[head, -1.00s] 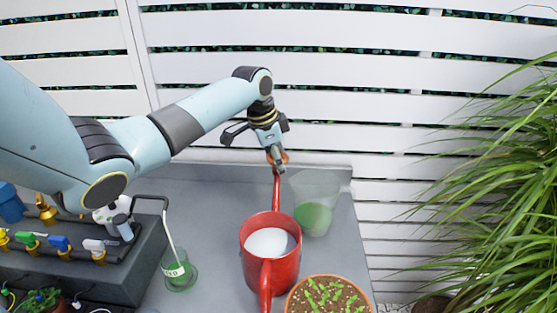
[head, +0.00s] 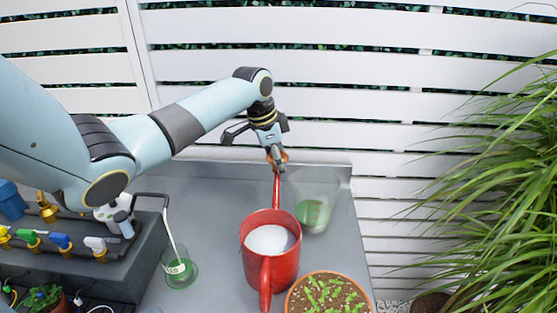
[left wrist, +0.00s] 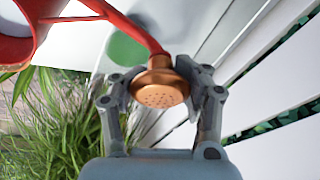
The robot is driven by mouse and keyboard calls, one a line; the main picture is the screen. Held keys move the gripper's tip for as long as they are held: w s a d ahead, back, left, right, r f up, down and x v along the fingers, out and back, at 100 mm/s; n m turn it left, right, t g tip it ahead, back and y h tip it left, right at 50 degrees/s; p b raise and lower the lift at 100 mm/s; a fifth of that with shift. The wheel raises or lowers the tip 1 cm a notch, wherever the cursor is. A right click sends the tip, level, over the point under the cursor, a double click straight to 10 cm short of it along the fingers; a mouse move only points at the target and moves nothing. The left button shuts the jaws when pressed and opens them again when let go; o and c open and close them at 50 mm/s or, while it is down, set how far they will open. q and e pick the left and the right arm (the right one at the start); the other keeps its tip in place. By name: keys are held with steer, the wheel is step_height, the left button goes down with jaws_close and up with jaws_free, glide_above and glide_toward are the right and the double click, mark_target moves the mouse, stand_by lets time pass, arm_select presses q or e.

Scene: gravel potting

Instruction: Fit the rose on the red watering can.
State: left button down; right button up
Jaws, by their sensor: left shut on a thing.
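The red watering can (head: 258,262) stands on the grey bench with white contents showing in its open top. Its spout points away toward the fence. The copper rose (left wrist: 160,88) is at the tip of the red spout (left wrist: 136,30) in the left wrist view, and the two look in contact. I cannot tell how firmly it is seated. My left gripper (left wrist: 163,93) is shut on the rose, with one finger on each side. In the head view my left gripper (head: 277,158) is at the spout's end, and the rose is mostly hidden there. My right gripper is not in view.
A clear cup with green contents (head: 314,214) stands right of the spout. A pot of seedlings (head: 328,296) is at the front right. A green glass (head: 178,270) and a manifold with coloured valves (head: 60,243) are at left. A slatted fence (head: 330,68) stands behind.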

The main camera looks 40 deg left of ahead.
arm_select(q)
steer(key=shift+c, duration=2.3)
jaws_free()
steer(key=shift+o, duration=0.3)
steer(key=o, duration=0.4)
steer(key=shift+r, duration=0.1)
step_height(320, 180, up, 6)
steer(key=p, duration=0.6)
steer(key=shift+f, duration=0.2)
steer(key=shift+r+p, duration=0.55)
steer(key=shift+r, duration=0.55)
